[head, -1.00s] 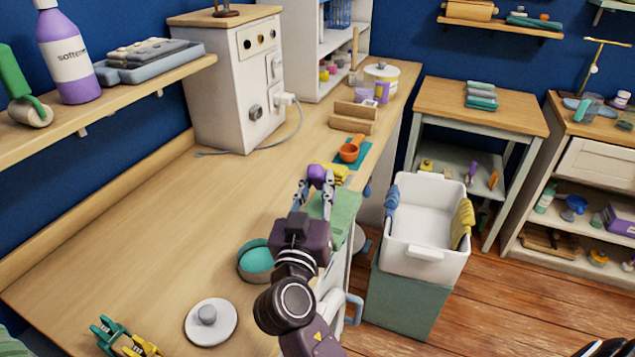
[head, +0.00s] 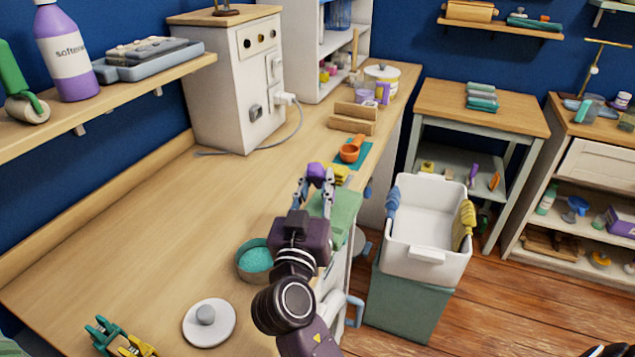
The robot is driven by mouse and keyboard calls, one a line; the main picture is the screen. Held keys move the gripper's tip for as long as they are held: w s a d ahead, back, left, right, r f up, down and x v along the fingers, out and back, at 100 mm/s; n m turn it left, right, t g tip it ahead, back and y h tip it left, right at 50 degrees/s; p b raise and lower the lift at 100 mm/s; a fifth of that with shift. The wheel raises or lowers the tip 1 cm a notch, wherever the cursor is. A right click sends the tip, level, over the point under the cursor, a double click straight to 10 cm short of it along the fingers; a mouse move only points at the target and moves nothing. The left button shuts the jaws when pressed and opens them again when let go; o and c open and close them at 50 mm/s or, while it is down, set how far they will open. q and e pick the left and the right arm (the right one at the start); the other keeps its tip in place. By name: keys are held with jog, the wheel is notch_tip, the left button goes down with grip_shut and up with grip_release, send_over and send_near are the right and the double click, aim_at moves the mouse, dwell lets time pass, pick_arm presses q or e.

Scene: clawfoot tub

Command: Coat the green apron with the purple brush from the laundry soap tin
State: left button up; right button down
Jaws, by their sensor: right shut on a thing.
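My right gripper (head: 314,188) is shut on the purple brush (head: 317,171), whose purple top shows between the fingertips. Its lower part is hidden by the fingers. The green apron (head: 346,210) lies at the counter's right edge and hangs over it, just right of and below the gripper; I cannot tell whether the brush touches it. The open round tin (head: 242,266) with teal contents stands on the counter left of my right wrist. A grey-white lid (head: 209,322) with a knob lies in front of it. My left gripper is not clearly in view.
Green and yellow clips (head: 108,338) lie at the counter's front left. An orange scoop (head: 351,150) and a yellow cloth (head: 342,174) lie beyond the gripper. A white basin (head: 424,240) stands right of the counter. The counter's left middle is clear.

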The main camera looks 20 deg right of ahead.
jog(key=shift+d, duration=0.1)
jog(key=d, duration=0.4)
jog(key=shift+s, duration=0.35)
jog(key=shift+f, duration=0.2)
dwell(0.7)
jog(key=shift+a, duration=0.1)
jog(key=shift+w+a+f+b, duration=0.15)
jog(key=shift+w+a+b, duration=0.5)
jog(key=shift+b, duration=0.3)
jog(key=shift+a, duration=0.2)
jog(key=shift+r, duration=0.25)
